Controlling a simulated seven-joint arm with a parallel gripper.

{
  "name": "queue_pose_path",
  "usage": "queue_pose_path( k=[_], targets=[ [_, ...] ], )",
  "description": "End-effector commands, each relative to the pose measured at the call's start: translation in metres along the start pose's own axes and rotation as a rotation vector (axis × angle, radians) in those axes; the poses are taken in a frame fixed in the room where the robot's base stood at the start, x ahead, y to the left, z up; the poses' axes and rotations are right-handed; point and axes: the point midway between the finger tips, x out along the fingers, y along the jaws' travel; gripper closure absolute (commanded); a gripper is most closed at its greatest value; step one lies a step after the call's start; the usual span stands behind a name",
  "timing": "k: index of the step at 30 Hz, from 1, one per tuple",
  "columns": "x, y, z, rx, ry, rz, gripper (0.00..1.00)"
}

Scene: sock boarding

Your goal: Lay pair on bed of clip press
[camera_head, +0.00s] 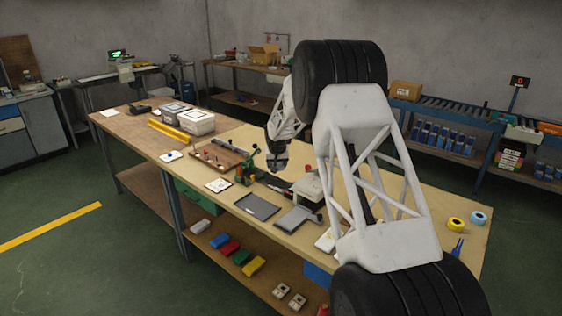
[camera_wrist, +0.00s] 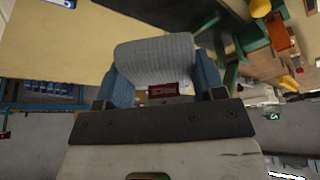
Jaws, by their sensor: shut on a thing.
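A folded grey ribbed sock pair (camera_wrist: 155,57) with a small dark red label is held between the blue fingers of my gripper (camera_wrist: 163,85) in the wrist view. The sock pair is too small to make out there. Green and orange parts that look like the press (camera_wrist: 253,38) show at the upper right of the wrist view, beyond the right finger. The press bed is not clear in either view.
On the workbench (camera_head: 445,207), a wooden board with small parts (camera_head: 220,154) lies left of the press. A dark grey tray (camera_head: 257,206) and a grey flat item (camera_head: 296,218) lie in front. My arm hides part of the bench.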

Motion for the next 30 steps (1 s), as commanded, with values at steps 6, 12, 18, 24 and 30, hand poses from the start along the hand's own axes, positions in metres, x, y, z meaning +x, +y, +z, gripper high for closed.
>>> queue_pose_path(
  k=[6, 12, 18, 24, 30],
  targets=[
    [0.006, -0.003, -0.002, 0.0, 0.0, 0.0, 0.64],
    [0.006, -0.003, -0.002, 0.0, 0.0, 0.0, 0.64],
    [0.007, -0.003, -0.002, 0.0, 0.0, 0.0, 0.64],
    [0.012, -0.003, 0.0, 0.0, -0.001, 0.0, 0.64],
    [0.022, -0.003, 0.005, 0.0, -0.001, 0.0, 0.64]
  ],
)
